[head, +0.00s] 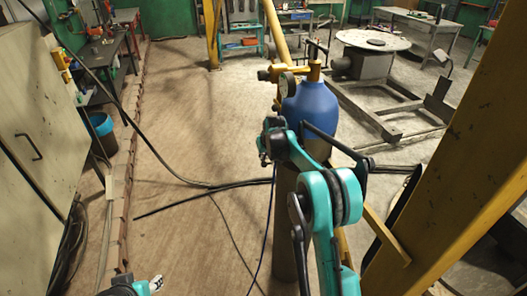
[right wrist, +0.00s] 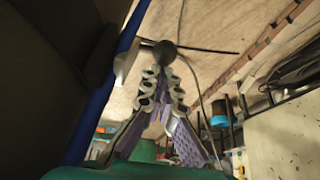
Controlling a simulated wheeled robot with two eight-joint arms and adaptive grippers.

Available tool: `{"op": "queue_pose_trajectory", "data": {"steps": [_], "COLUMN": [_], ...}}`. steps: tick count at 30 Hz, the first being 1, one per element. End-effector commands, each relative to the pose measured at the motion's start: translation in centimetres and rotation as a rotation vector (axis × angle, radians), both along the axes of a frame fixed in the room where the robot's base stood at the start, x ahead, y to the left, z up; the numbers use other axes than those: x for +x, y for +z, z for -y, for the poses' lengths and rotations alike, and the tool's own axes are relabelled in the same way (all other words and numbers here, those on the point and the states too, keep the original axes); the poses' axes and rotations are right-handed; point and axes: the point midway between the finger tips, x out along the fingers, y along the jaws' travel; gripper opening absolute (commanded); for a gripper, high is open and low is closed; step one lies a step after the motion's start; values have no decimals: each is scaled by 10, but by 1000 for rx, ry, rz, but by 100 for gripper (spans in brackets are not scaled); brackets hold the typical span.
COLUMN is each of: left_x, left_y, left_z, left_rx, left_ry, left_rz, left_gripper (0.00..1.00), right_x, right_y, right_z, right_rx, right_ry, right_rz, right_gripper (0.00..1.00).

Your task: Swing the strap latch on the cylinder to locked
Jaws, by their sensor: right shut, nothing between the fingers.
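The cylinder (head: 309,103) stands upright in the middle of the head view, blue above with a yellow valve on top and a grey lower body. A dark bar (head: 335,142), seemingly the strap latch, slants across its front to the right; its lock state cannot be told. My right gripper (head: 264,152) is at the cylinder's left front side, small and partly hidden by my teal wrist. In the right wrist view its fingers (right wrist: 163,75) meet with nothing between them. A dark round knob (right wrist: 165,52) shows at the tips; contact is unclear.
A yellow column (head: 455,170) rises close on the right. Black cables (head: 205,188) cross the floor. A round table (head: 373,42) stands behind. Floor left of the cylinder is mostly clear.

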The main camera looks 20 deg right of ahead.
Motion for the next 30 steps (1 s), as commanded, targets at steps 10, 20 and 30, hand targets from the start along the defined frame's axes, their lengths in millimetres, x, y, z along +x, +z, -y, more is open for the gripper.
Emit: {"op": "queue_pose_trajectory", "data": {"steps": [10,20,30], "left_x": [0,0,0], "left_y": [-1,-2,-2], "left_z": [0,0,0], "left_rx": [0,0,0], "left_ry": [0,0,0], "left_rz": [0,0,0], "left_gripper": [40,40,40], "right_x": [-7,-11,-12], "right_y": [-11,-15,-15], "right_z": [1,1,1], "right_rx": [0,0,0], "right_ry": [0,0,0], "right_rz": [4,5,5], "right_gripper": [0,0,0]}}
